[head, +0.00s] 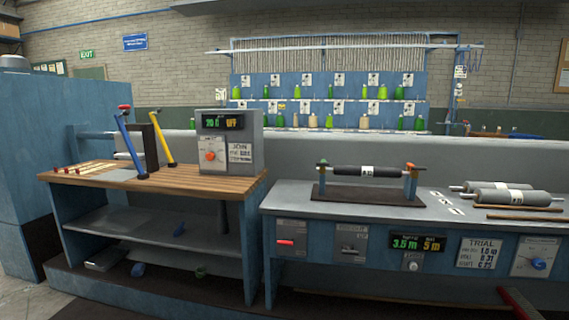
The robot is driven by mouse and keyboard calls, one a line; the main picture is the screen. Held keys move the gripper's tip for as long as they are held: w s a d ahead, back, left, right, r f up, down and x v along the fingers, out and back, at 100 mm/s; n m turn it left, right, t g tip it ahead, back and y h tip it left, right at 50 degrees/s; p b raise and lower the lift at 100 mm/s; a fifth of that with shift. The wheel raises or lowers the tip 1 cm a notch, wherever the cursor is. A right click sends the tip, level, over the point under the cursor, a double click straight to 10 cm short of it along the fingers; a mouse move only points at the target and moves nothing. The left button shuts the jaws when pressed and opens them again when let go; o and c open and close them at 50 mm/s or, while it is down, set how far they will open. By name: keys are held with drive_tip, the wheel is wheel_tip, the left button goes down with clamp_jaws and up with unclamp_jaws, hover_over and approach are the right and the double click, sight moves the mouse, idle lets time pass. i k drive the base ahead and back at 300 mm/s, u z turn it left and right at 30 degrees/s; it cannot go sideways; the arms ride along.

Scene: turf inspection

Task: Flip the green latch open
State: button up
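A dark roller (362,171) with a white label lies level across a stand on a dark base plate (367,195), on the grey bench. A small coloured piece sits on top of the stand's left post (322,180) and another on its right post (410,186). My gripper is not in view.
Two grey rollers (507,198) and brown rods lie at the bench's right. The bench front (350,246) carries a red handle, displays and a dial. At left, a wooden-topped table (200,180) holds a control box (230,140) and blue and yellow levers. Green bottles (382,92) line the back shelves.

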sight(322, 164)
drive_tip(key=u, duration=1.15)
drive_tip(key=i, duration=1.8)
drive_tip(key=z, duration=1.25)
